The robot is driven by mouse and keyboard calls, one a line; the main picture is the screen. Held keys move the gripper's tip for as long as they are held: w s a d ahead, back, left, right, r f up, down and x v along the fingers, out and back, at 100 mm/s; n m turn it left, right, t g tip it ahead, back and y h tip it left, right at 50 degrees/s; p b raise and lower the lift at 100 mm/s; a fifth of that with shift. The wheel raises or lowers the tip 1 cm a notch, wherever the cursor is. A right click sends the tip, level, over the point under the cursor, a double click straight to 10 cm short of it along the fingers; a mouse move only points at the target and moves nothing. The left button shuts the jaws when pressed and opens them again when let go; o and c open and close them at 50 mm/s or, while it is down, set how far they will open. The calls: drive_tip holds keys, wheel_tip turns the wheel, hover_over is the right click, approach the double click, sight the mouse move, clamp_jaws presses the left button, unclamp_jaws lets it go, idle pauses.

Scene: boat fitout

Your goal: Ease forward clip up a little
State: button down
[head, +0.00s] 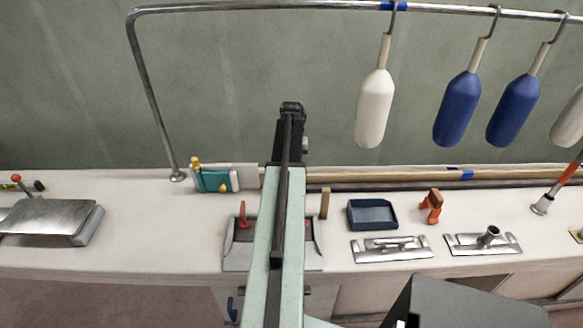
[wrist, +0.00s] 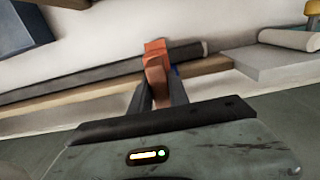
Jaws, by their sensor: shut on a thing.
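An orange clip (wrist: 156,62) is between the two fingers of my gripper (wrist: 158,92) in the wrist view, and the fingers are shut on it. The clip overlaps a dark rod (wrist: 100,78) lying along a wooden batten (wrist: 60,100). A bit of blue shows just beside the clip. Whether the clip grips the rod or batten is not clear. In the head view my arm hides my gripper and this clip. Another orange-red clip (head: 431,206) stands on the white bench (head: 150,225), right of the blue tray.
The blue tray (head: 372,214) and metal plates (head: 391,249) sit right of my arm. A teal block (head: 214,180) lies left of it. A steel rail (head: 250,8) with hanging white and blue fenders (head: 457,108) runs above.

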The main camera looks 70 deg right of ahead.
drive_tip(key=shift+r, duration=0.25)
drive_tip(key=c, duration=1.2)
unclamp_jaws()
drive_tip(key=shift+o, duration=0.2)
wheel_tip(320, 180, up, 8)
drive_tip(key=p, duration=0.8)
drive_tip(key=shift+f, duration=0.1)
